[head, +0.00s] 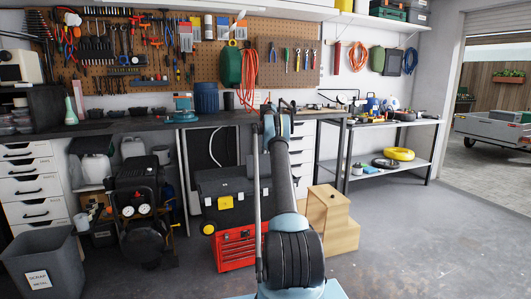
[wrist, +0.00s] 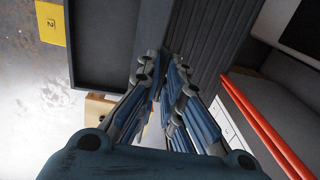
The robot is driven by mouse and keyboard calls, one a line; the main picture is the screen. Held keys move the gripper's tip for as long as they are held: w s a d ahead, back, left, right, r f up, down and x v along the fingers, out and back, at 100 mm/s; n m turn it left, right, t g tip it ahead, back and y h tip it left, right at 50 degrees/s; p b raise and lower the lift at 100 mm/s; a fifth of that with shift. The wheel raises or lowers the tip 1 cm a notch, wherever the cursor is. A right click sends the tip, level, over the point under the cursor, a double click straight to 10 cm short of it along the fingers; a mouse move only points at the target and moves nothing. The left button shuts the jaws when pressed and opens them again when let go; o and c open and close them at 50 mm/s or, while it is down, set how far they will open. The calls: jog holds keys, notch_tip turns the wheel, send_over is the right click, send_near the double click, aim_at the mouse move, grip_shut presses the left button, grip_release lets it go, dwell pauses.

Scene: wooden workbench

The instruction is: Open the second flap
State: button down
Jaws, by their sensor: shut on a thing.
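In the wrist view a dark grey flap (wrist: 105,45) with a raised rim fills the upper middle. A yellow label (wrist: 52,23) marked "2" sits at its left edge. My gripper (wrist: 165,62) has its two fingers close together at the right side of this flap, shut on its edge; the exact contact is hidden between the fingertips. In the head view my gripper (head: 277,108) is up at bench height, in front of the white drawers.
The wooden workbench (head: 150,125) with a pegboard (head: 105,60) runs behind my arm. A black toolbox (head: 222,190) on a red chest (head: 236,247) and wooden steps (head: 330,220) stand close below. An orange-red bar (wrist: 265,125) crosses the wrist view's right. Floor is clear at right.

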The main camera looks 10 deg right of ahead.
jog(key=c, duration=2.1)
grip_release()
jog(key=shift+d+f, duration=0.1)
jog(key=shift+f, duration=0.05)
jog(key=shift+r, duration=3.8)
